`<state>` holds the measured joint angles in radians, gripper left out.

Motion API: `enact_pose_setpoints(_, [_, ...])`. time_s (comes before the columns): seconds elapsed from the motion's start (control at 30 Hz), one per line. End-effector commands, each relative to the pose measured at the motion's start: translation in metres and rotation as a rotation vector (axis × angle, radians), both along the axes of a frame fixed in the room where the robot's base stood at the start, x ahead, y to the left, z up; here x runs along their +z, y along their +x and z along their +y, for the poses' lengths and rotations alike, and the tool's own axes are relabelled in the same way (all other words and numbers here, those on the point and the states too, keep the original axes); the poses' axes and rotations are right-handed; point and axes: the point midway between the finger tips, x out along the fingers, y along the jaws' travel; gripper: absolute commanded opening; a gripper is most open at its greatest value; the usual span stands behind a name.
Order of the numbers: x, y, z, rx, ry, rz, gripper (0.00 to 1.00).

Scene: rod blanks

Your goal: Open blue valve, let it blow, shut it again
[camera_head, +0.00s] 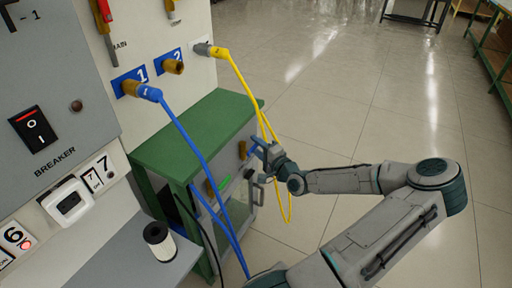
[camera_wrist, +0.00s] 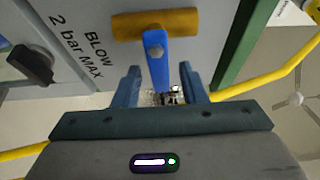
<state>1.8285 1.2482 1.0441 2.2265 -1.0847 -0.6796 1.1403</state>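The blue valve shows in the wrist view as a blue lever (camera_wrist: 157,62) on a horizontal brass body (camera_wrist: 128,25), beside a panel lettered "BLOW 2 bar MAX". The lever points down the picture, across the brass body. My gripper (camera_wrist: 160,84) is open, with one finger on each side of the lever's free end and gaps visible on both sides. In the head view my gripper (camera_head: 262,152) is at the side of the green bench, close to the brass valve body (camera_head: 243,150); its fingers partly hide the lever there.
A yellow hose (camera_head: 240,78) hangs from the wall and loops down beside my gripper. A blue hose (camera_head: 190,140) runs down in front of the green bench (camera_head: 195,135). A green-handled valve (camera_head: 222,183) is lower left. Open floor (camera_head: 350,110) lies to the right.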

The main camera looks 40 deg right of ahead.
Motion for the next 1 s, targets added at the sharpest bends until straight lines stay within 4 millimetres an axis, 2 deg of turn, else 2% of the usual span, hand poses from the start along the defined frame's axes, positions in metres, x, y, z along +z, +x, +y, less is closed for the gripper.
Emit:
enact_pose_setpoints(0.13, [0.0000, 0.0074, 0.0005, 0.001, -0.001, 0.000, 0.38])
enact_pose_setpoints(0.4, [0.0004, 0.0082, 0.0002, 0.000, -0.001, 0.000, 0.38])
enact_pose_setpoints(0.43, [0.0004, 0.0081, 0.0002, 0.000, -0.001, 0.000, 0.33])
enact_pose_setpoints(0.53, [0.0003, 0.0080, 0.0002, 0.000, -0.001, 0.000, 0.05])
enact_pose_setpoints(0.57, [0.0003, 0.0080, 0.0002, 0.000, -0.001, 0.000, 0.00])
enact_pose_setpoints(1.0, [0.0023, 0.0078, 0.0002, 0.000, -0.059, -0.024, 0.00])
